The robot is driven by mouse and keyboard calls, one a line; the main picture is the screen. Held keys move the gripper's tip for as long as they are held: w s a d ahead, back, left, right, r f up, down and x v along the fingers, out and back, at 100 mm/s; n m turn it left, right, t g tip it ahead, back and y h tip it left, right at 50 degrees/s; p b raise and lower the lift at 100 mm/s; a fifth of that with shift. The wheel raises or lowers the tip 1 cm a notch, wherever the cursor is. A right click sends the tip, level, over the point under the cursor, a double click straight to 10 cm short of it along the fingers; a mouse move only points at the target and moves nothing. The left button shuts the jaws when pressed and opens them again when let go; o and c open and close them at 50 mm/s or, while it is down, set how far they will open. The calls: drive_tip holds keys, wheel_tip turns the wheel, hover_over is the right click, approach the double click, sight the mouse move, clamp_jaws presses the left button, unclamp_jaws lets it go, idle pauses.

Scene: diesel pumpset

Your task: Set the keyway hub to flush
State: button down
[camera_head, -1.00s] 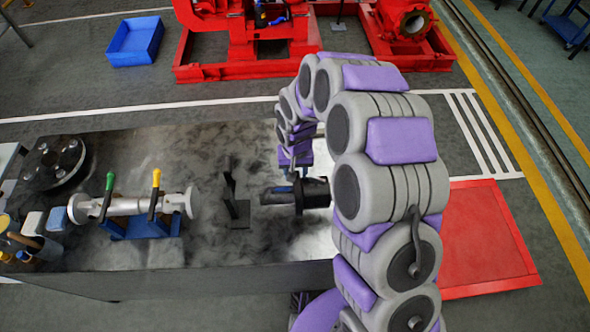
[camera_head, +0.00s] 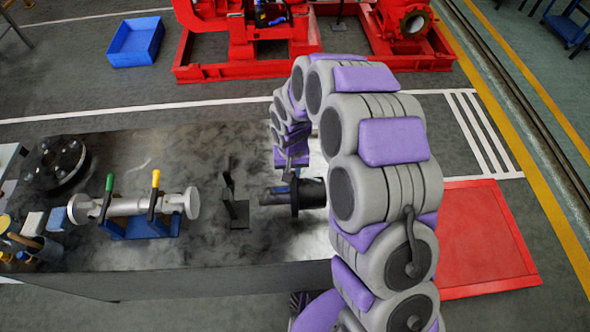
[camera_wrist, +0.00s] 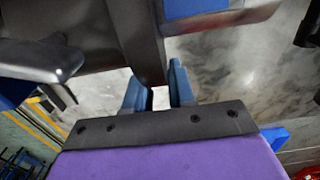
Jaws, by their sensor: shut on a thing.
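The dark keyway hub (camera_head: 311,192), a black cylinder with a wider flange, lies with its axis level near the right end of the dark bench. A thinner dark shaft (camera_head: 268,198) extends from its left side. My gripper (camera_head: 288,176) reaches down beside the hub from behind, partly hidden by my arm. In the wrist view my two blue fingers (camera_wrist: 158,92) are shut on a narrow dark grey bar, apparently part of the hub. Its far end runs up into a larger dark body. Whether the hub's face is level with the shaft end cannot be told.
A black upright bracket (camera_head: 233,200) stands just left of the shaft. A grey flanged pipe piece (camera_head: 130,207) sits on a blue stand, with green-handled and yellow-handled levers. A dark round flange (camera_head: 57,163) lies at the far left.

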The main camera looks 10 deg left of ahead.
drive_tip(key=s+a, duration=0.2)
drive_tip(key=a, duration=0.7)
drive_tip(key=shift+s+p, duration=0.2)
drive_tip(key=shift+p, duration=0.15)
drive_tip(key=c, duration=1.3)
unclamp_jaws()
drive_tip(key=shift+a+r, duration=0.1)
drive_tip(key=shift+a, duration=0.05)
drive_tip(key=shift+o, duration=1.3)
drive_tip(key=shift+s+a, duration=0.1)
drive_tip(key=shift+a, duration=0.2)
drive_tip(key=shift+d, duration=0.1)
drive_tip(key=shift+d, duration=0.2)
wheel_tip(320, 180, up, 17)
drive_tip(key=shift+p, duration=0.4)
drive_tip(key=shift+a, duration=0.1)
